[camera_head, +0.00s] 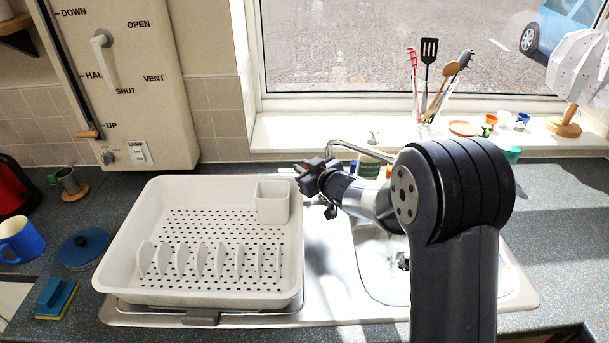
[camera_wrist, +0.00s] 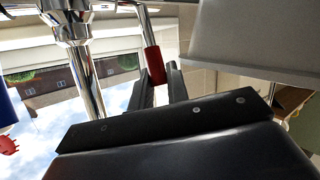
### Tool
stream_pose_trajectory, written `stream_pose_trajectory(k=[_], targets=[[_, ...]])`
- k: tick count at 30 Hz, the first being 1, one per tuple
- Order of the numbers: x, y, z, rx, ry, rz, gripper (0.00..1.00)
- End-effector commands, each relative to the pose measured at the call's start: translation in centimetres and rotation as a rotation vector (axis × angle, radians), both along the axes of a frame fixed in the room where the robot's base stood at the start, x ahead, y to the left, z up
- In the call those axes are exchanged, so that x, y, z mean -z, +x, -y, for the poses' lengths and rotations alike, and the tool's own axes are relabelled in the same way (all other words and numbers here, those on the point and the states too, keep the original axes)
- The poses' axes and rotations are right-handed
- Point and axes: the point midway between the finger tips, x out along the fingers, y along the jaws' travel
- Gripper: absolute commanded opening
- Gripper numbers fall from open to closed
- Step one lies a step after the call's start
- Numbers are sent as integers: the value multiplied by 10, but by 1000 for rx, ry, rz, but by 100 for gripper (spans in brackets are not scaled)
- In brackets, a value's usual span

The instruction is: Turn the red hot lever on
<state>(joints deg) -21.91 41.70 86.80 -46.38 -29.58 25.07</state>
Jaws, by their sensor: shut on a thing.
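The red hot lever (camera_wrist: 153,66) shows in the wrist view as a red grip on a thin chrome stem. The chrome tap (camera_wrist: 76,30) is beside it on the left; its curved spout also shows in the head view (camera_head: 350,146). My gripper (camera_wrist: 160,82) is shut on the lever's red end, one finger on each side. In the head view my gripper (camera_head: 312,174) is behind the sink, just right of the dish rack. There my own wrist and arm hide most of the tap, and only a little red shows at the fingers.
A white dish rack (camera_head: 130,245) with a cutlery cup (camera_head: 272,203) stands left of my gripper. The sink basin (camera_head: 375,285) lies partly behind my arm. Bottles (camera_head: 368,165) stand near the tap. Utensils (camera_head: 430,85) stand on the windowsill. The right counter (camera_head: 570,220) is mostly clear.

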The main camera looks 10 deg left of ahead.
Motion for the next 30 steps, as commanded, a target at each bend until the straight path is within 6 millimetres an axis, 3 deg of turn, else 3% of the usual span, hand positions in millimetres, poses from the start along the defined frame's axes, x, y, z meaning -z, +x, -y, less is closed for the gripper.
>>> stream_pose_trajectory(k=[13, 14, 21, 30], targets=[[0, -1, 0, 1, 3, 11, 0], [0, -1, 0, 1, 3, 11, 18], [0, -1, 0, 1, 3, 11, 38], [-1, -3, 2, 1, 3, 11, 38]])
